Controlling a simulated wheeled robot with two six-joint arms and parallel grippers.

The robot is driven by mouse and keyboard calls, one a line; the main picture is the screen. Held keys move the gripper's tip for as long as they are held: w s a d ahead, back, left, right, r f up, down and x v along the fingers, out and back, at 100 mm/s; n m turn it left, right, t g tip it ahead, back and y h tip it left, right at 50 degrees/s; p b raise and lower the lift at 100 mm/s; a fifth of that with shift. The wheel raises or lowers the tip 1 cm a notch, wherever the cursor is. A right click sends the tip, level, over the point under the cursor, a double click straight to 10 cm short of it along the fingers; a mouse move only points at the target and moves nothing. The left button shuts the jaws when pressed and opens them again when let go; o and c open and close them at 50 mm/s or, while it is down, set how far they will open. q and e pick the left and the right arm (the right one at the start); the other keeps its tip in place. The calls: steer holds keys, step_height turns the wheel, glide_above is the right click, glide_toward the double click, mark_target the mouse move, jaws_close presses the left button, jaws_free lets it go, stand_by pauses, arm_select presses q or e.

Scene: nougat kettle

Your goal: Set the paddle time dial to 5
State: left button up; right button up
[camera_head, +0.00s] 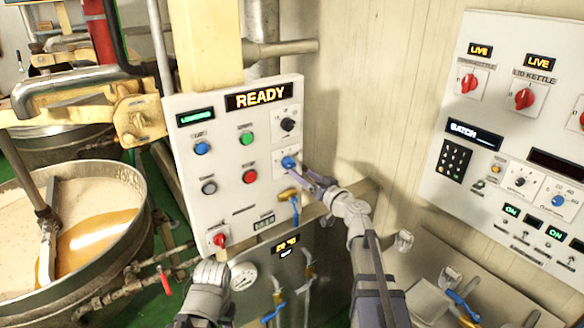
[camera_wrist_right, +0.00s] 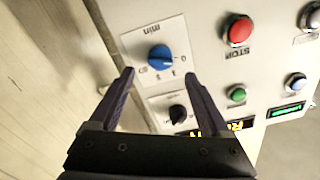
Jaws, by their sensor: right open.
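The paddle time dial is most likely the blue knob (camera_head: 289,162) on a white plate at the right side of the kettle's control panel (camera_head: 215,165). In the right wrist view the blue knob (camera_wrist_right: 160,57) sits on a plate marked "min", seen upside down. Its pointer setting is too small to read surely. My right gripper (camera_head: 296,174) is at the dial in the head view. In the right wrist view the right gripper (camera_wrist_right: 159,75) is open, its fingertips to either side of the knob, and nothing is held. Of my left arm only a grey part shows; its fingers are not visible.
A black knob (camera_head: 288,124) is above the dial; green (camera_head: 246,138) and red (camera_head: 249,176) buttons are to its left. The display (camera_head: 257,96) reads READY. A second panel (camera_head: 450,135) stands right; a kettle (camera_head: 75,270) left.

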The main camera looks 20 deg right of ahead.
mark_target(292, 166)
steer(key=x, duration=0.6)
steer(key=shift+w, duration=0.15)
jaws_close()
stand_by(0.4)
